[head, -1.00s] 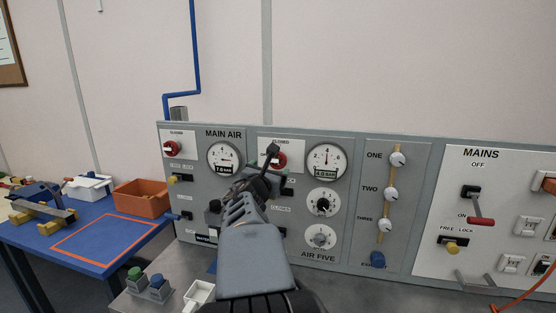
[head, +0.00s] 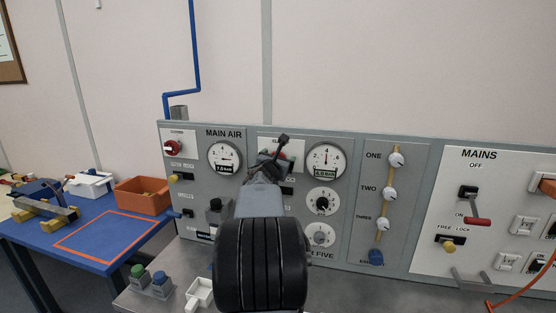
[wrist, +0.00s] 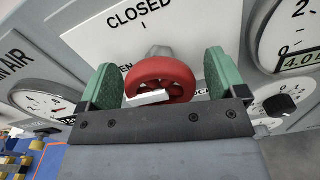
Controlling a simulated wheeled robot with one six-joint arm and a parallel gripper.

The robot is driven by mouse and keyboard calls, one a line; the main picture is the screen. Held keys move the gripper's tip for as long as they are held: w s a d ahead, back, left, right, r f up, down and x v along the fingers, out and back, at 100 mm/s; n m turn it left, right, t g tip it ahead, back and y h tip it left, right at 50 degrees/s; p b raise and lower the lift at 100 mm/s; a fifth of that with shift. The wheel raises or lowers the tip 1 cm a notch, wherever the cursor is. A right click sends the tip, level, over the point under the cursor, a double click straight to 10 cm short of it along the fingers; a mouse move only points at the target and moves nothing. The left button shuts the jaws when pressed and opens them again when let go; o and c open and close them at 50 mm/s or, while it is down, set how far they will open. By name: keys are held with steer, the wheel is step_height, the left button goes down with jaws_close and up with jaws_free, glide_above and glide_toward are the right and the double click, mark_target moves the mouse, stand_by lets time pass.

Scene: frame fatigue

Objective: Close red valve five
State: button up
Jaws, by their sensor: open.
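The red valve (wrist: 160,78) is a round red knob with a white pointer bar on its front, on a white plate marked CLOSED at the top. In the wrist view the white bar lies nearly level, slightly tilted, below the CLOSED mark. My gripper (wrist: 157,80) is open, with one green finger pad on each side of the valve; I cannot tell whether either pad touches it. In the head view my gripper (head: 276,155) is in front of the AIR FIVE panel and hides most or all of this valve.
A pressure gauge (head: 326,160) is right of the valve, and the MAIN AIR gauge (head: 224,159) is left. Another red valve (head: 172,148) is on the MAIN AIR panel. Knobs one to three (head: 390,193) stand further right. A blue table (head: 75,262) with an orange bin (head: 143,194) is at left.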

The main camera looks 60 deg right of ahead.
steer(key=c, duration=0.9)
steer(key=shift+f+b, duration=0.1)
steer(key=shift+b, duration=0.25)
steer(key=m+b, duration=0.1)
steer(key=b, duration=0.1)
steer(key=m+b, duration=0.1)
steer(key=b, duration=0.1)
steer(key=shift+f+m, duration=0.2)
steer(key=shift+m, duration=0.1)
steer(key=m+b, duration=0.5)
steer(key=shift+s+m, duration=0.1)
steer(key=shift+m, duration=0.2)
steer(key=m+b, duration=0.7)
steer(key=m, duration=0.2)
steer(key=shift+r, duration=0.1)
steer(key=shift+m, duration=0.5)
